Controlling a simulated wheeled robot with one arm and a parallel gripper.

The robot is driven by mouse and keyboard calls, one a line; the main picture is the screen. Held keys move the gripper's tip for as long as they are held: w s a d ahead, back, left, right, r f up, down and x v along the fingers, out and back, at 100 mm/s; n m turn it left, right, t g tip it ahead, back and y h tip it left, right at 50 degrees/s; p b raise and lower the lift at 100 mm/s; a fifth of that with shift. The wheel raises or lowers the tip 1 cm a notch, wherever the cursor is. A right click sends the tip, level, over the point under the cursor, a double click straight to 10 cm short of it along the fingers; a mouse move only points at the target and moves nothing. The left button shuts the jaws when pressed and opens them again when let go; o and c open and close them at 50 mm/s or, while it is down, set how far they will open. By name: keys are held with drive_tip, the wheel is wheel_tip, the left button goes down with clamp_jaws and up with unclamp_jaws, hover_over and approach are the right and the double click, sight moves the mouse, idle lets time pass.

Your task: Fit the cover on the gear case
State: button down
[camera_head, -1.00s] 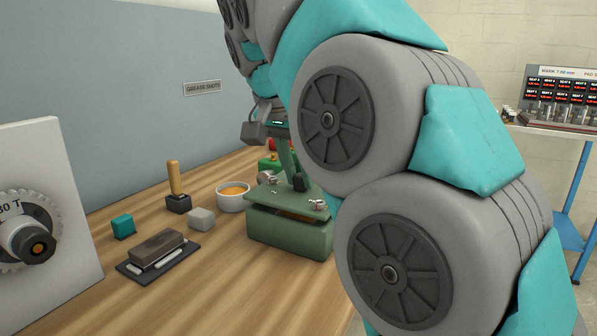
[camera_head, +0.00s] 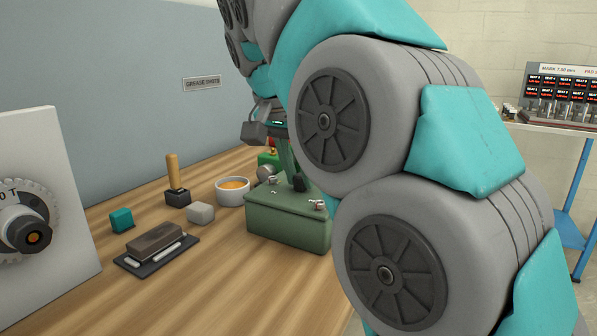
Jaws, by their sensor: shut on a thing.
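The green gear case (camera_head: 288,232) stands on the wooden bench, just left of my arm's big joints. The green cover (camera_head: 270,197) lies over its top, with small silver fasteners at its corners. I see no gap between cover and case on the sides in view; the right end is partly hidden by my arm. My gripper (camera_head: 297,181) is above the cover, shut on it near the middle. The exact grip is small and partly hidden.
A white bowl of orange grease (camera_head: 233,191) stands close left of the case. Further left are a wood-handled tool (camera_head: 176,184), a grey block (camera_head: 200,212), a teal block (camera_head: 121,219), a stone on a dark tray (camera_head: 157,246) and a panel with a gear (camera_head: 78,230).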

drive_tip(key=shift+f, duration=0.1)
drive_tip(key=c, duration=0.6)
unclamp_jaws()
drive_tip(key=shift+c, duration=0.2)
